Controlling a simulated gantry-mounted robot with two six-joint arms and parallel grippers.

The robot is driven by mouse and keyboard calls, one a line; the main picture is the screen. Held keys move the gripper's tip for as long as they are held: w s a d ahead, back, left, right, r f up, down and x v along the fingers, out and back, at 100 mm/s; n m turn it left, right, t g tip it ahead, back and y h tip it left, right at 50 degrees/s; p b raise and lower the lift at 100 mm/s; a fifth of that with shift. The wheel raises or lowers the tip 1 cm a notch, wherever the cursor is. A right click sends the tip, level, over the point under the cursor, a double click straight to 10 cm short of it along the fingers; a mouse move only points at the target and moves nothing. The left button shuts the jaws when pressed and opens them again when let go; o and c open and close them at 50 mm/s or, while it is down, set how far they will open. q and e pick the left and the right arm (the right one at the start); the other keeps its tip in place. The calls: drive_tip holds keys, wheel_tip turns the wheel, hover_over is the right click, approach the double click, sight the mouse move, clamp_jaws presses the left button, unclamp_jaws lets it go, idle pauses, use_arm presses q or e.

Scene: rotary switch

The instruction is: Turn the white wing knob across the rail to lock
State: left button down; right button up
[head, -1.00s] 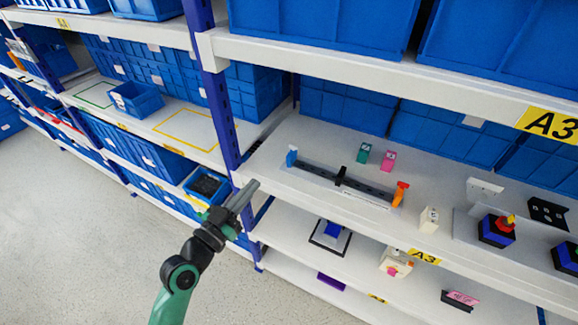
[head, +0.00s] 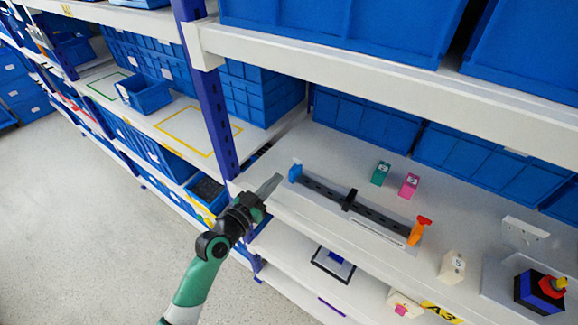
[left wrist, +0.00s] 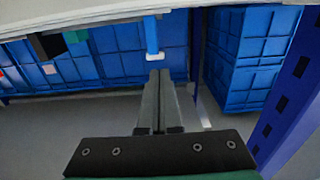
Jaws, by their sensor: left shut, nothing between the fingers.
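A dark rail (head: 325,190) lies on the A3 shelf, with a blue post (head: 295,174) at its left end, a black block (head: 349,200) on it and an orange knob (head: 419,230) at its right end. In the left wrist view the blue post (left wrist: 152,32) ends in a small white piece (left wrist: 154,57), too small to tell whether it is a wing knob. My left gripper (head: 275,182) is shut and empty, a little left of the post in the head view. Its fingertips (left wrist: 160,74) point towards the white piece. My right gripper is out of view.
Behind the rail stand a teal block (head: 381,173) and a pink block (head: 409,185). To the right are a cream block (head: 452,266), a white bracket (head: 525,234) and a blue box with a red-yellow knob (head: 540,291). A blue upright (head: 212,100) stands left of the rail.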

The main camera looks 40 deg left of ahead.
sight(295, 160)
use_arm(q)
drive_tip(key=w, duration=0.2)
drive_tip(key=w+a, duration=0.1)
drive_tip(key=w, duration=0.1)
drive_tip(key=w+b, duration=0.1)
drive_tip(key=w, duration=0.2)
drive_tip(key=shift+w+a, duration=0.1)
drive_tip(key=shift+a, duration=0.05)
drive_tip(key=shift+a+f+b, duration=0.1)
drive_tip(key=shift+a+b, duration=0.35)
drive_tip(key=shift+b, duration=0.7)
drive_tip(key=shift+w+a+b, duration=0.2)
drive_tip(key=shift+a+b, duration=0.25)
drive_tip(key=shift+b, duration=0.5)
idle(0.5)
